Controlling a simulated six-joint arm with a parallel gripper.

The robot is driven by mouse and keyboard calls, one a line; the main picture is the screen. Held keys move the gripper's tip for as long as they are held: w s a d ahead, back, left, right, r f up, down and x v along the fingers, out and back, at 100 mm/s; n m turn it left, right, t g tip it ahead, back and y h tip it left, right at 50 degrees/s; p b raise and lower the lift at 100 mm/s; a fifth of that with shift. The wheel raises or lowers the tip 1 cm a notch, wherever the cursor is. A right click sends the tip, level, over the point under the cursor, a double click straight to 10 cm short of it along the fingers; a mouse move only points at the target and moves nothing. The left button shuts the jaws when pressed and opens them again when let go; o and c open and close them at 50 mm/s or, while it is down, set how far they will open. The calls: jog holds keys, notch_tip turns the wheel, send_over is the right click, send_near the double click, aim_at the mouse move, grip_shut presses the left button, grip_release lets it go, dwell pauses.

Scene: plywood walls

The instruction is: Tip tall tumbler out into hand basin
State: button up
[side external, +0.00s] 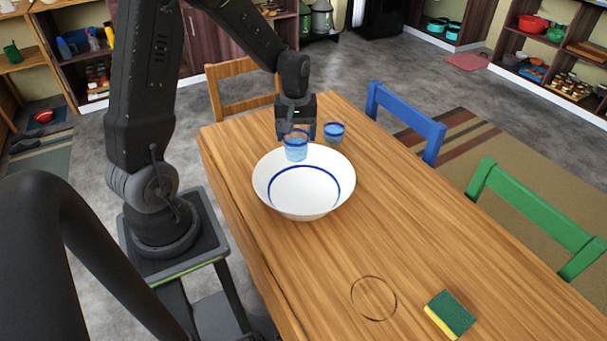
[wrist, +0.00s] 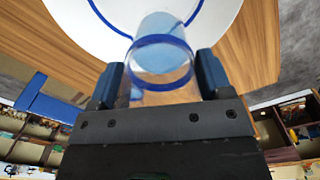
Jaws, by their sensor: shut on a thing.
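The tall tumbler (side external: 296,151) is clear bluish glass with a dark blue rim. My gripper (side external: 296,131) is shut on it, and holds it at the far rim of the hand basin. In the wrist view the tumbler (wrist: 162,50) sits between the two fingers of my gripper (wrist: 160,76), its blue rim towards the camera. It looks near upright in the side view; any small tilt and its contents are hard to tell. The hand basin (side external: 304,208) is a wide white bowl with a blue ring inside; its white wall (wrist: 225,14) also shows in the wrist view.
A shorter blue-rimmed glass (side external: 334,133) stands just right of my gripper. A green and yellow sponge (side external: 450,314) and a dark ring mark (side external: 374,298) are on the near part of the wooden table (side external: 400,240). Blue, green and wooden chairs stand around it.

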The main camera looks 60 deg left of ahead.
aim_at(298, 127)
jog(key=w+a+f+m, duration=0.1)
jog(key=w+a+m, duration=0.2)
jog(key=a, duration=0.6)
jog(key=shift+w+a+f, duration=0.15)
jog(key=shift+w+f, duration=0.2)
jog(key=shift+r, duration=0.1)
jog(key=shift+s+d+f+t+y, duration=0.1)
jog(key=shift+s+d+t+y, duration=0.2)
jog(key=shift+d+y, duration=0.9)
jog(key=shift+s+d+f+t+y, duration=0.15)
jog(key=shift+d+t+y, duration=0.4)
jog(key=shift+y, duration=1.1)
jog(key=shift+s+d+r+t+y, duration=0.1)
jog(key=shift+s+d+t+y, duration=0.2)
jog(key=shift+d+y, duration=0.95)
jog(key=shift+a+f+y, duration=0.1)
jog(key=shift+a+y, duration=0.05)
jog(key=shift+y, duration=0.15)
jog(key=shift+r+t+y, duration=0.25)
jog(key=shift+r+y, duration=0.05)
jog(key=shift+y, duration=0.6)
jog(key=shift+f+y, duration=0.4)
jog(key=shift+y, duration=0.4)
jog(key=shift+d+f+t+y, duration=0.25)
jog(key=shift+f+t+y, duration=0.25)
jog(key=shift+f+y, duration=0.55)
